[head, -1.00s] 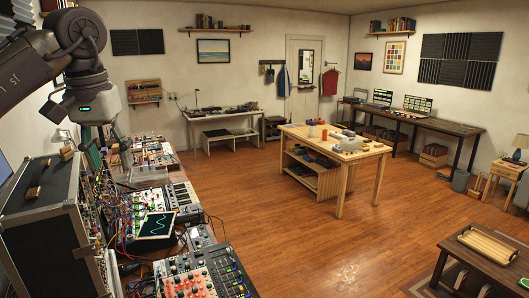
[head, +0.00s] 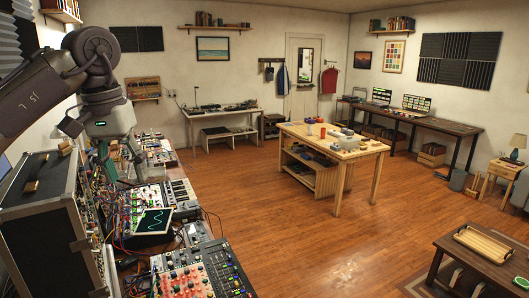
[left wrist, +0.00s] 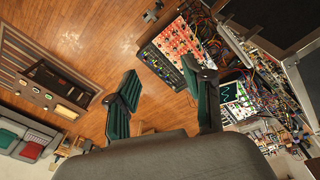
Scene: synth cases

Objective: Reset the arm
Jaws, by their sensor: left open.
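My left arm comes in from the upper left in the head view. Its gripper (head: 107,160) points down over the synth bench at the left, beside the rack case. In the left wrist view the two green-padded fingers of this gripper (left wrist: 165,92) stand wide apart with nothing between them but floor further off. The gripper is open and empty. My right arm and gripper do not show in either view.
A black rack case (head: 45,225) stands at the left, close to my left arm. A patched synth with a waveform screen (head: 155,221) and a mixer (head: 200,270) lie on the bench. A wooden table (head: 345,155) stands mid-room. The floor between is clear.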

